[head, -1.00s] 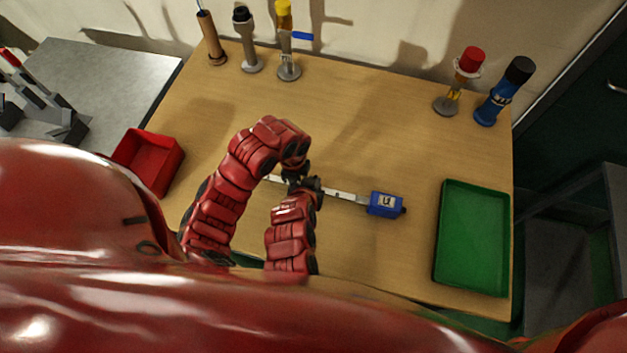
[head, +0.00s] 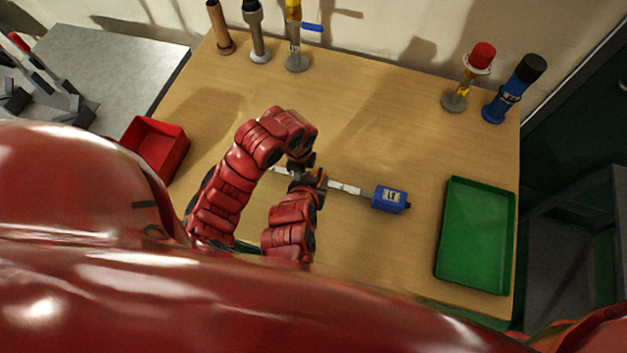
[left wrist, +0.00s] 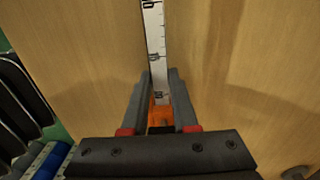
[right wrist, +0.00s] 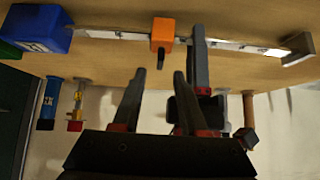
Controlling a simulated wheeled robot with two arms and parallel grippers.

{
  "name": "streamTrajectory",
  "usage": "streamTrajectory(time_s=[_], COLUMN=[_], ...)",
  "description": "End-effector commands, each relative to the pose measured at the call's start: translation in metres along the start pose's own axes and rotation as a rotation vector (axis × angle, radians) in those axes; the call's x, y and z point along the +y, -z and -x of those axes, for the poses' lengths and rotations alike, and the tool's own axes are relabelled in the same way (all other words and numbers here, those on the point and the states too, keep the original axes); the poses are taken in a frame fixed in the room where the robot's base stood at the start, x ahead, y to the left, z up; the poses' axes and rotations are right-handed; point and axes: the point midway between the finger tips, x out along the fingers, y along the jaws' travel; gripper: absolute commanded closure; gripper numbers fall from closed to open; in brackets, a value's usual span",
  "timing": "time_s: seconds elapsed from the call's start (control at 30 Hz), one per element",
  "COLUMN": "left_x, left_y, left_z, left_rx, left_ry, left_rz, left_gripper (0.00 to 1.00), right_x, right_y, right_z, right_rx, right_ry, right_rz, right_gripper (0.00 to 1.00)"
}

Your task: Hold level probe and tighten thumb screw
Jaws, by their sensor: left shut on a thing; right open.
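The level probe lies across the table as a white marked strip (head: 345,187) with a blue box (head: 389,199) at its right end. An orange block (right wrist: 162,34) sits on the strip, with a dark thumb screw (right wrist: 177,56) sticking out toward my right gripper. My left gripper (left wrist: 159,84) is shut on the strip beside the orange block; its finger shows in the right wrist view. My right gripper (right wrist: 160,78) is open and empty, its fingertips just short of the screw. In the head view my arms hide part of the strip.
A green tray (head: 476,236) lies at the right and a red bin (head: 155,148) at the left. Several tools stand along the back, among them a red-capped one (head: 468,75) and a blue torch-like one (head: 514,89).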

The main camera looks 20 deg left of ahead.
Motion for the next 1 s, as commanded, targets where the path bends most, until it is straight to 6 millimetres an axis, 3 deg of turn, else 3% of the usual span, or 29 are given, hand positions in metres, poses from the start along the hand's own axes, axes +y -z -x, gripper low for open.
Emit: streamTrajectory(time_s=[0.1, 0.3, 0.97, 1.0], left_x=[0.0, 0.0, 0.0, 0.0], left_y=[0.0, 0.0, 0.0, 0.0], left_z=[0.0, 0.0, 0.0, 0.0], left_rx=[0.001, 0.001, 0.001, 0.001], left_ry=[0.001, 0.001, 0.001, 0.001], left_rz=[-0.001, -0.001, 0.0, 0.0], left_gripper=[1.0, 1.0, 1.0, 0.71], right_x=[-0.001, 0.0, 0.0, 0.0], right_y=[0.001, 0.0, 0.0, 0.0], right_z=[0.017, 0.032, 0.034, 0.034], right_rx=[0.003, -0.001, -0.001, -0.001], right_ry=[0.005, 0.001, 0.0, 0.0], right_rz=[0.001, 0.0, -0.001, -0.001], right_gripper=[0.57, 0.57, 0.57, 0.57])
